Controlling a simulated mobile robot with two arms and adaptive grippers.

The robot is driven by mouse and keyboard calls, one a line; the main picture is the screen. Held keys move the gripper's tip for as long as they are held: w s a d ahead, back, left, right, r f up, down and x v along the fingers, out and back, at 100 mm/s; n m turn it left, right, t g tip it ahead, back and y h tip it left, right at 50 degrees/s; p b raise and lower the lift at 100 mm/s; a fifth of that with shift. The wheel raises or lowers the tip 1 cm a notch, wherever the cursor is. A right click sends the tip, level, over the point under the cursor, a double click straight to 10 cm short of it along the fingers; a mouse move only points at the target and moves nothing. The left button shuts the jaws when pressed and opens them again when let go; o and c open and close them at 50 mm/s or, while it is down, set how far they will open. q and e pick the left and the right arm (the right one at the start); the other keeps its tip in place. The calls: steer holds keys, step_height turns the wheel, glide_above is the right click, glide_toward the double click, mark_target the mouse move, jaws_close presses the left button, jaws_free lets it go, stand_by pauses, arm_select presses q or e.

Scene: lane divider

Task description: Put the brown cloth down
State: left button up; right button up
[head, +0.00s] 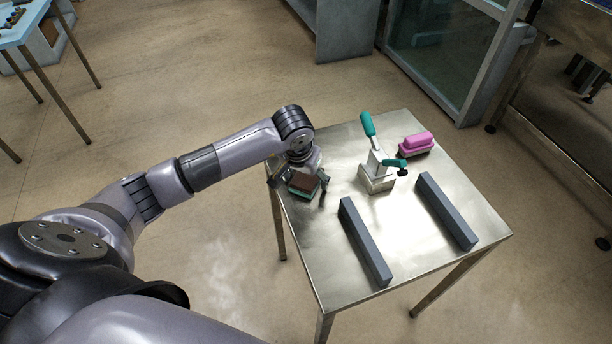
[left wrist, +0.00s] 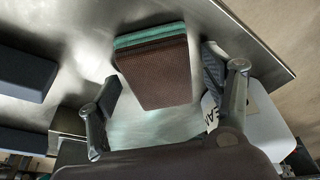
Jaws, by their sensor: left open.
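The brown cloth (head: 305,183) is a folded, block-like piece with a brown top and teal-green layers at its side. It is at the left edge area of the metal table (head: 330,150). My left gripper (head: 298,185) is right at it, with its fingers on either side. In the left wrist view the cloth (left wrist: 157,78) sits between the spread fingers of my left gripper (left wrist: 161,82), with a gap on both sides. It appears to lie on the tabletop; its underside is hidden. My right gripper is not in view.
A toggle clamp (head: 376,165) with teal handles stands right of the cloth. A pink brush-like block (head: 416,142) lies behind it. Two dark grey bars (head: 364,242) (head: 446,210) lie across the front. The table is bare between the cloth and the nearer bar.

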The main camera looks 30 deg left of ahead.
mark_target(300, 187)
arm_select(q)
steer(key=shift+r+p, duration=0.3)
steer(key=b+v, duration=0.1)
steer(key=v, duration=1)
steer(key=shift+r, duration=0.35)
steer(key=shift+s, duration=0.1)
